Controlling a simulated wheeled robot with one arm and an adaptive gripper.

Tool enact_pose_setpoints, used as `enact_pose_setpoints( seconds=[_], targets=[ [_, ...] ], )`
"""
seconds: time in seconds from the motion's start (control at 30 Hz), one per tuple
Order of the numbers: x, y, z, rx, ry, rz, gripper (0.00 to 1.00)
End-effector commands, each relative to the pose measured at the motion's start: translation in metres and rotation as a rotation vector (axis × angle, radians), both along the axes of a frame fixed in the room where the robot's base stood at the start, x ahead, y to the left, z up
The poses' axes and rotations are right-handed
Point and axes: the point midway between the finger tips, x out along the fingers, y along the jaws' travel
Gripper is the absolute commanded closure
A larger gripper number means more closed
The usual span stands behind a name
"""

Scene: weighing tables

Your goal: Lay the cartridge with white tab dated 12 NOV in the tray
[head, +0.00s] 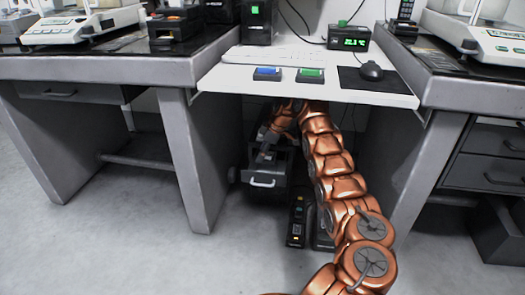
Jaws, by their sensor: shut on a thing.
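My gripper (268,142) reaches under the white desk, into or just above an open grey drawer-like box (264,181) with a pale handle. It is shut on a small dark thing with a pale patch (266,155), which looks like a cartridge. Its tab and date are too small to read, and I cannot tell whether it touches the box. A cartridge-like block with a blue top (267,73) and one with a green top (310,76) lie on the desk. I cannot tell which thing is the tray. My arm hides part of the space under the desk.
A dark device with small coloured spots (297,217) stands on the floor, close to my arm. Grey table legs (190,160) bound the space. A mouse (371,71) and a green display (348,38) are on the desk. The floor at front left is clear.

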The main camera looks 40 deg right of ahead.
Motion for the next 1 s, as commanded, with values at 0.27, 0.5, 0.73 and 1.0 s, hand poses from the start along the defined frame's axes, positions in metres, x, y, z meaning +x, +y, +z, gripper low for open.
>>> enact_pose_setpoints(
  seconds=[0.27, 0.5, 0.73, 1.0],
  targets=[
    [-0.001, -0.002, -0.023, -0.002, -0.002, -0.004, 0.75],
    [-0.002, -0.002, -0.039, 0.0, 0.0, -0.004, 0.75],
    [-0.001, -0.001, -0.045, 0.0, 0.0, -0.002, 0.75],
    [-0.001, -0.001, -0.045, -0.001, -0.001, -0.003, 0.75]
  ],
)
